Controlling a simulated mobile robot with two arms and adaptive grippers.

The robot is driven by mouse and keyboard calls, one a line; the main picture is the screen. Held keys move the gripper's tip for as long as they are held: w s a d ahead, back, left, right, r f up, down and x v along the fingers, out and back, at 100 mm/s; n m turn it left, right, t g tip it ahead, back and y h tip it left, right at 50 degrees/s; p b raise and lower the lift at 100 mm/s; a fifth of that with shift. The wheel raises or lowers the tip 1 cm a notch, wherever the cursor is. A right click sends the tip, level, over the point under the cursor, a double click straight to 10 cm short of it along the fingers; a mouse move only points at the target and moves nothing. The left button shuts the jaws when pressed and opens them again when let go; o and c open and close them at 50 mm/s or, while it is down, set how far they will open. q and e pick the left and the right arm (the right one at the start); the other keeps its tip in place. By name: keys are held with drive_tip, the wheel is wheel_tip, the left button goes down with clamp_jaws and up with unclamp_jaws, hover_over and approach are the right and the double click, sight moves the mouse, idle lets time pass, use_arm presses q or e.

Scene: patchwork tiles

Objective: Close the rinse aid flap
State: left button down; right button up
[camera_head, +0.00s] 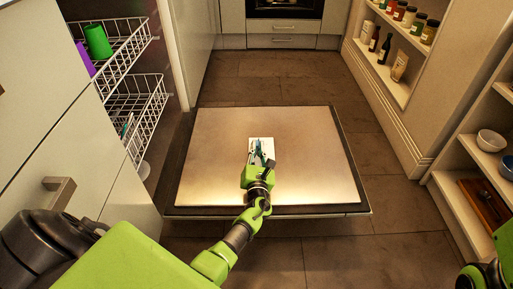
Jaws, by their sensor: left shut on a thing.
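The dishwasher door (310,160) lies folded down flat, its steel inner side facing up. A small white dispenser panel (253,145) with blue-green parts sits in the middle of it. The rinse aid flap belongs to this dispenser, but it is too small and too covered by my gripper for its angle to be read. My left gripper (262,160) reaches over the door from the near side, with its fingers at the dispenser, shut on the flap. Only a piece of my right arm shows at the bottom right corner; its gripper is out of view.
Wire dish racks (135,90) stand at the left, with a green cup (97,41) and a purple cup (84,58) in the upper one. Open shelves with jars and bowls (490,140) line the right. Tiled floor (290,75) is free beyond the door.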

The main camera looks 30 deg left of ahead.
use_arm(q)
drive_tip(key=shift+s+a, duration=0.15)
drive_tip(key=c, duration=2.2)
unclamp_jaws()
drive_tip(key=shift+o, duration=0.2)
drive_tip(key=v, duration=1.2)
